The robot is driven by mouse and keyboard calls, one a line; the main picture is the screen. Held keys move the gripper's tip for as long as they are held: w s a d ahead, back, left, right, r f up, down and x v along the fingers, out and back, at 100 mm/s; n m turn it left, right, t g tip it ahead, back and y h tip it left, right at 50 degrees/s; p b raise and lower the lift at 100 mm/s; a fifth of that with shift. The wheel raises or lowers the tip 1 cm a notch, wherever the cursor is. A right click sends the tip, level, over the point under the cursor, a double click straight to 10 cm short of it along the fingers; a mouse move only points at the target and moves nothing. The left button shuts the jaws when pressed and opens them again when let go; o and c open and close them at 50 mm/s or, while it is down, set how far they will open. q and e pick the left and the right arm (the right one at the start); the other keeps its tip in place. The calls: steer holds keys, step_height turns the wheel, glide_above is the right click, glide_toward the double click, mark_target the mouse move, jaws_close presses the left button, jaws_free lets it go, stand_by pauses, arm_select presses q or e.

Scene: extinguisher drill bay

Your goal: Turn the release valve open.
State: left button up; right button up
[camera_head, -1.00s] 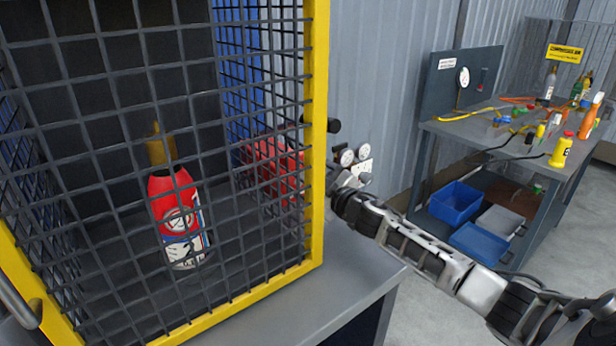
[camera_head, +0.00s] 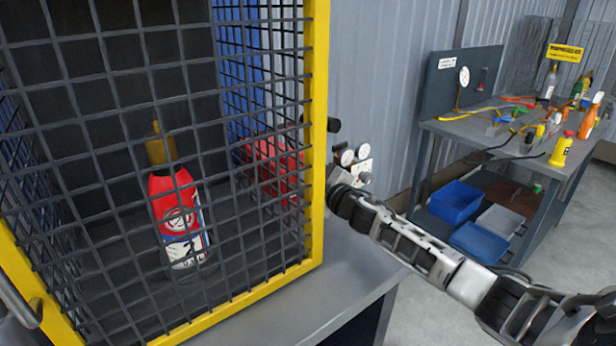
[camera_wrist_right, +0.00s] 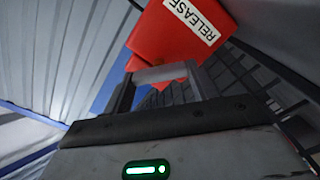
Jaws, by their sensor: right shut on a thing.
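The release valve shows in the right wrist view as a red handle (camera_wrist_right: 172,35) with a white RELEASE label, tilted in the picture. My right gripper (camera_wrist_right: 160,82) is shut on its lower part, between the two dark fingers. In the head view, a red shape (camera_head: 272,163) behind the mesh looks like the same valve; bars cover part of it. My right gripper (camera_head: 333,178) is beside the cage's yellow corner post, which hides its fingertips. The valve's body and turning angle cannot be made out.
A yellow-framed mesh cage (camera_head: 317,120) holds a red and white extinguisher (camera_head: 178,215). A workbench (camera_head: 480,135) with bottles, tools and blue bins (camera_head: 455,202) is at the right. Grey floor is clear at the far right.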

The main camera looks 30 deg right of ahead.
steer(key=shift+n, duration=0.9)
steer(key=o, duration=1)
steer(key=shift+s, duration=0.1)
steer(key=s, duration=1)
steer(key=s+d+b, duration=0.1)
steer(key=s, duration=0.4)
steer(key=shift+s, duration=0.4)
steer(key=shift+d, duration=0.1)
